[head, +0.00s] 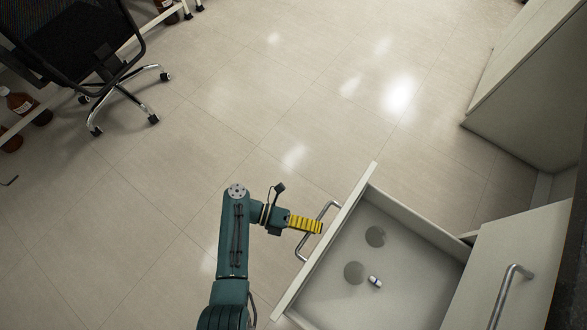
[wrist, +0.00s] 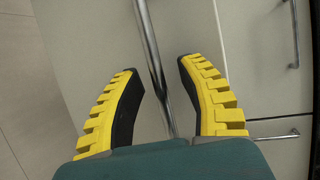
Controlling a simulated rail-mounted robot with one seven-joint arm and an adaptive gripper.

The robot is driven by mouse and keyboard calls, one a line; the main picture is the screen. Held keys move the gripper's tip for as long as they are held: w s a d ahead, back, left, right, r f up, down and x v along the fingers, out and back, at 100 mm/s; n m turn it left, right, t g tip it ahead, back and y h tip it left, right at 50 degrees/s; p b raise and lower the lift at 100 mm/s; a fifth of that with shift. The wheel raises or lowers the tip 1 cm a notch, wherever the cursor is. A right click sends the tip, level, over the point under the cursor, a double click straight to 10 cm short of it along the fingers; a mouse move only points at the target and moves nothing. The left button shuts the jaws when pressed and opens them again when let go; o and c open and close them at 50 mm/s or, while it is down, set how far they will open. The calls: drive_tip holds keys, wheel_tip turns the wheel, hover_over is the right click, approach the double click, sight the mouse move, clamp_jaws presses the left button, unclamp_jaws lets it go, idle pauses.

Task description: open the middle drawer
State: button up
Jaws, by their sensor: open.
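A light grey drawer (head: 326,241) stands pulled well out from its cabinet in the head view. I cannot tell from the frames whether it is the middle one. Its metal bar handle (head: 299,252) is on the front face, which also shows in the wrist view (wrist: 90,35). My gripper (head: 320,228) with yellow fingers is at this handle. In the wrist view the open fingers (wrist: 158,68) are on either side of the handle bar (wrist: 146,28), with gaps between bar and pads. The lower part of the bar is hidden by my gripper.
In the drawer lie two grey discs (head: 375,237) (head: 354,273) and a small white and dark cylinder (head: 375,282). Another cabinet front with a handle (head: 505,292) is at the right. An office chair (head: 75,45) stands at upper left. The tiled floor (head: 260,90) between is clear.

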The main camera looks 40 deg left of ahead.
drive_tip(key=shift+a, duration=0.1)
drive_tip(key=v, duration=1.1)
drive_tip(key=shift+s+a, duration=0.25)
drive_tip(key=shift+a, duration=0.1)
drive_tip(key=shift+r, duration=0.1)
